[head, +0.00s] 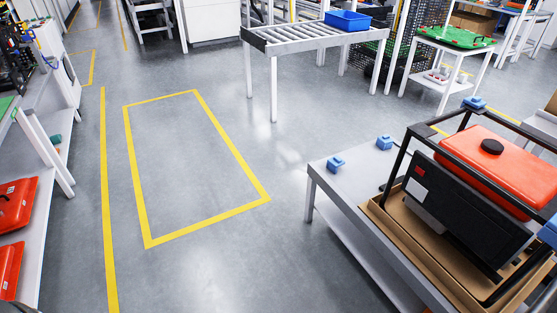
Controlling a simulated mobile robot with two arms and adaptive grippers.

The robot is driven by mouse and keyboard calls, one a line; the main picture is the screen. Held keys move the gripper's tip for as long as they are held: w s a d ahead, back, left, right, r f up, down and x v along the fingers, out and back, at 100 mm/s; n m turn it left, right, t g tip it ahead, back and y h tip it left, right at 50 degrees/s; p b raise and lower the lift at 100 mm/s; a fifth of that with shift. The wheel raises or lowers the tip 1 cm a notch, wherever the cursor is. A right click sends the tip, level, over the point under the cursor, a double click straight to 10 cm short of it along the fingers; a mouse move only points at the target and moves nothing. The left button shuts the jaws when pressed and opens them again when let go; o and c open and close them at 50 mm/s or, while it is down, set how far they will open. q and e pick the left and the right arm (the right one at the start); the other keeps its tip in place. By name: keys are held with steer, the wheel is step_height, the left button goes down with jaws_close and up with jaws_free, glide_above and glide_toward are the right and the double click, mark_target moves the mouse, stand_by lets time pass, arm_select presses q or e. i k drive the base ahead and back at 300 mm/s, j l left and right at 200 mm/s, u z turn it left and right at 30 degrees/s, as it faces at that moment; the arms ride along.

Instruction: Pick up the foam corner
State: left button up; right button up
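Small blue blocks that look like the foam corners are in the head view at the right. One foam corner (336,163) lies on the near left part of the grey table (345,186). A second foam corner (384,142) lies further back on the same table. Another blue corner (474,102) sits on top of the black frame at its back corner. One more blue corner (548,232) is at the right edge, partly cut off. Neither of my grippers shows in this view.
A black-framed machine with a red tank (490,160) stands in a cardboard tray (405,235) on the table. A roller conveyor (300,38) holds a blue bin (347,20) at the back. A shelf with red cans (15,205) stands left. The yellow-marked floor (190,165) is clear.

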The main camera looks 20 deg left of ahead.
mark_target(333, 164)
steer(key=u, duration=0.2)
steer(key=i+j+z, duration=0.1)
steer(key=z, duration=0.25)
steer(key=i+j+z, duration=0.15)
steer(key=z, duration=0.2)
steer(key=i+j+z, duration=0.15)
steer(key=z, duration=0.2)
steer(key=i+j, duration=0.05)
